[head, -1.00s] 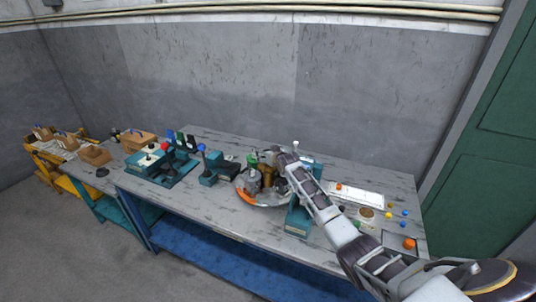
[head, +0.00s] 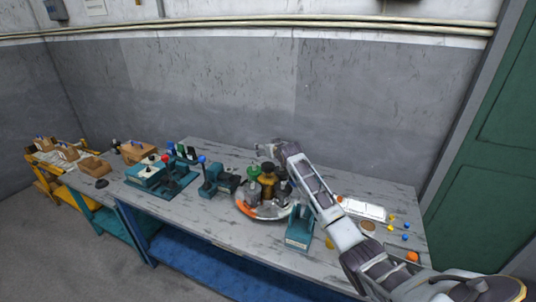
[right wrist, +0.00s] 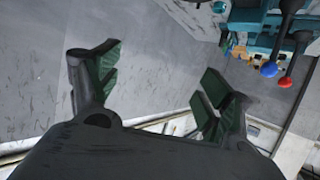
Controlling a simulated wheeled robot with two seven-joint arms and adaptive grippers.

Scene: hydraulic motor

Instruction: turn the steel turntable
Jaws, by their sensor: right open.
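The steel turntable (head: 272,211) sits on the workbench, a round plate with an orange patch (head: 245,211) on its left front rim. On it stand a green-topped part (head: 254,172), a brass-coloured part (head: 267,180) and dark grey parts. My right gripper (head: 262,148) is beyond and above the turntable, apart from it in the head view. In the right wrist view my gripper (right wrist: 155,85) is open, with nothing between its green-padded fingers. The turntable is not clear in that view. My left gripper is not in view.
A teal stand (head: 300,230) is right of the turntable, close under my right forearm. Teal lever devices (head: 218,180) stand to the left. A white tray (head: 362,209) and several small coloured pieces lie to the right. The bench's left front is bare.

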